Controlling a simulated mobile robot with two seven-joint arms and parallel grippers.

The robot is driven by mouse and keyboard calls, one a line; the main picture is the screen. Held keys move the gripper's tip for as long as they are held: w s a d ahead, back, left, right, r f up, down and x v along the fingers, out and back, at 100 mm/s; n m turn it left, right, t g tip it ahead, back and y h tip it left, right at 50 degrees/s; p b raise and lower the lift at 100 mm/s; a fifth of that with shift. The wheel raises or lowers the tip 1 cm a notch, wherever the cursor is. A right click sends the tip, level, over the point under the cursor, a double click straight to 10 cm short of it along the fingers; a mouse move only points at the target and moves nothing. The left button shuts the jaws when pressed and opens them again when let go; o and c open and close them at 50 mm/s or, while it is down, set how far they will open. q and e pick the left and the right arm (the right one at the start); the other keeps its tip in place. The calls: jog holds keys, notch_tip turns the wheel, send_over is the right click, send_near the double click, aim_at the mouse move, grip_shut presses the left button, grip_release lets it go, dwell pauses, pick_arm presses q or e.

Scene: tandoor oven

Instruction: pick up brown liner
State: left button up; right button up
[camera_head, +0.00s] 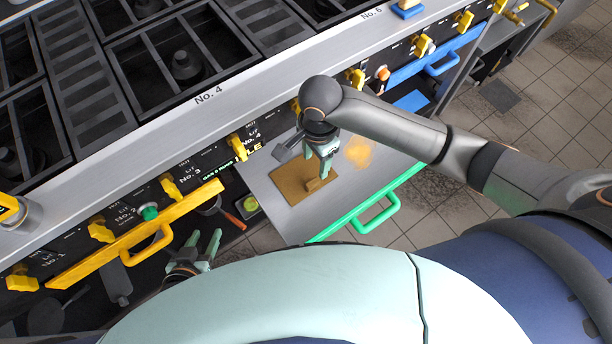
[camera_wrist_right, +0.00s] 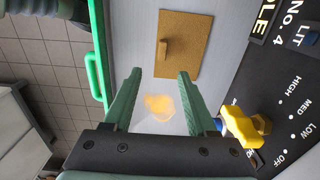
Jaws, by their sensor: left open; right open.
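My right gripper (camera_head: 322,172) is open and empty, pointing down over the tray near the tab. In the right wrist view, the liner lies beyond the fingertips (camera_wrist_right: 160,74). My left gripper (camera_head: 206,243) is open and empty, low at the left, away from the tray.
An orange-yellow patch (camera_head: 359,152) lies on the tray beside the liner. The stove front with yellow knobs (camera_head: 238,147) runs along the tray's back. A yellow-handled drawer front (camera_head: 140,236) is at the left. Tiled floor (camera_head: 560,85) is open at the right.

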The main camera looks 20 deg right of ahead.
jog(key=b, duration=0.2)
send_over(313, 182)
jog(key=f, duration=0.7)
jog(key=shift+s+d, duration=0.1)
jog(key=shift+s, duration=0.2)
jog(key=f, duration=0.4)
jog(key=shift+w+f+b, duration=0.25)
jog(key=shift+w+b, duration=0.05)
jog(key=shift+b, duration=0.1)
jog(key=shift+f, duration=0.25)
grip_shut()
